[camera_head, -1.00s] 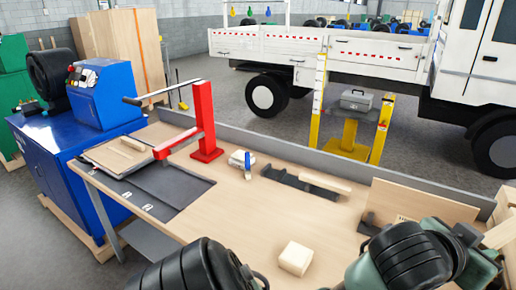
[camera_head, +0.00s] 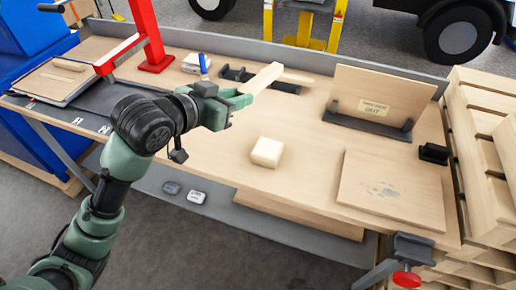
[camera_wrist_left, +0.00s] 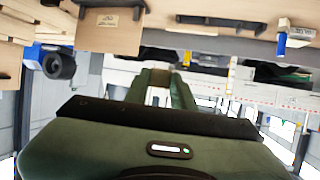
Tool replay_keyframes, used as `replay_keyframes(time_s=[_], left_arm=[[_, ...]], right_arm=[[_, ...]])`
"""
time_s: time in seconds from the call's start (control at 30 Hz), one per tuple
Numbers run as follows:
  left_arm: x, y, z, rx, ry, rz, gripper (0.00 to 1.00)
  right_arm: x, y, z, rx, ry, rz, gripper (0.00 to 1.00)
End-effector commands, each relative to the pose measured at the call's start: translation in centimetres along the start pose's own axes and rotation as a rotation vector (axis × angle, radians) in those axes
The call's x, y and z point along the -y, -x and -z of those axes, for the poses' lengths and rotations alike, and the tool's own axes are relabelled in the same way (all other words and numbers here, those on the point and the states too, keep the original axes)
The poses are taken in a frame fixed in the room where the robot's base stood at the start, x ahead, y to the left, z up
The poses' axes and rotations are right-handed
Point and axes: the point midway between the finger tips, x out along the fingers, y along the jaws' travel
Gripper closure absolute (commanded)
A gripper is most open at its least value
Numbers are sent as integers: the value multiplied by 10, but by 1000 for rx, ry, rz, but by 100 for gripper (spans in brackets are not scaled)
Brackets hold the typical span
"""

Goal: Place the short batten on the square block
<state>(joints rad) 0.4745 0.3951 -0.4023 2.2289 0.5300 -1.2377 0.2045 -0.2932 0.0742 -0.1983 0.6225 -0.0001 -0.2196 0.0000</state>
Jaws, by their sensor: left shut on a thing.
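The short batten (camera_head: 263,77) is a pale wooden stick, held in my left gripper (camera_head: 236,101). It points up and to the right from the fingers, above the workbench. In the left wrist view the green fingers (camera_wrist_left: 166,88) show, but I cannot make out the batten there. The square block (camera_head: 267,152), a pale wooden block, sits on the bench to the lower right of the gripper, apart from the batten. My right gripper is not in view.
A dark rack (camera_head: 258,79) with another pale strip lies behind the batten. A red lever press (camera_head: 150,40) stands at the left. An upright labelled board (camera_head: 380,95) and a flat panel (camera_head: 390,190) lie right. Bench around the block is clear.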

Motion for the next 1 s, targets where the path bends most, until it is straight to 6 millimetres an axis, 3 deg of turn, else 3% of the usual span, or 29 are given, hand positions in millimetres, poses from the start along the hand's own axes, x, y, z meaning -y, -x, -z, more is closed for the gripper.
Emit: replay_keyframes(time_s=[0.1,0.27,0.7,1.0], left_arm=[[-11,-17,-14,2,-38,-85,100],[-17,-29,-37,3,-44,-117,100],[-16,-71,-140,1,-44,-114,100],[-16,-84,-169,0,-46,-114,100]], right_arm=[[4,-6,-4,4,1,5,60],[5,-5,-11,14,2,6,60],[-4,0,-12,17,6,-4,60],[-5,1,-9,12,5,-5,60]])
